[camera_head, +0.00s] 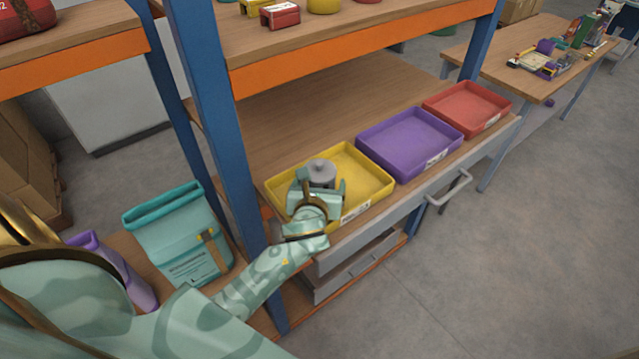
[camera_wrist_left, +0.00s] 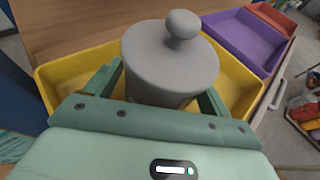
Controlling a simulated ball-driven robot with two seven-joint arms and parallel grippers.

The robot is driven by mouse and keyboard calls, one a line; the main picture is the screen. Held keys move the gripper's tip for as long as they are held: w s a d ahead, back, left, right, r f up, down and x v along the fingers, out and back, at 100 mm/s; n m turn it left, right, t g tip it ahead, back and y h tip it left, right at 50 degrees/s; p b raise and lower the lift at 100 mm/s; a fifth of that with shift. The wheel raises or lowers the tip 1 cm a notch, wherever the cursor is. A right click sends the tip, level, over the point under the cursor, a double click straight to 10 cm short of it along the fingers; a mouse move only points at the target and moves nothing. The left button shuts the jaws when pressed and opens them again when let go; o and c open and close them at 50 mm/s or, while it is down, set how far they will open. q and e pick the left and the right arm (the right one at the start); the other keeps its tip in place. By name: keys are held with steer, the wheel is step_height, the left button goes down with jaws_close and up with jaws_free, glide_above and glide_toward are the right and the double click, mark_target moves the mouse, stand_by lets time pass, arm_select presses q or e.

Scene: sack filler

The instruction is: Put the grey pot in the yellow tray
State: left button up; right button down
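The grey pot (camera_head: 321,172), with a round lid and knob, is in the yellow tray (camera_head: 372,168) on the workbench. In the left wrist view the pot (camera_wrist_left: 165,65) looks upright, with the yellow tray (camera_wrist_left: 60,72) around it; its base is hidden. My left gripper (camera_head: 318,188) is over the tray with its fingers spread on either side of the pot. Yellow shows between the left finger and the pot in the left wrist view (camera_wrist_left: 160,92), so the gripper looks open around it. My right gripper is out of view.
A purple tray (camera_head: 398,137) and a red tray (camera_head: 470,103) stand to the right of the yellow one. A blue post (camera_head: 215,120) rises close at left, and an orange-edged shelf (camera_head: 350,42) runs above. A teal sack (camera_head: 178,240) stands at lower left.

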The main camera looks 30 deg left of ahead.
arm_select(q)
steer(key=shift+s+r, duration=0.1)
steer(key=shift+r, duration=0.05)
steer(key=v, duration=1.2)
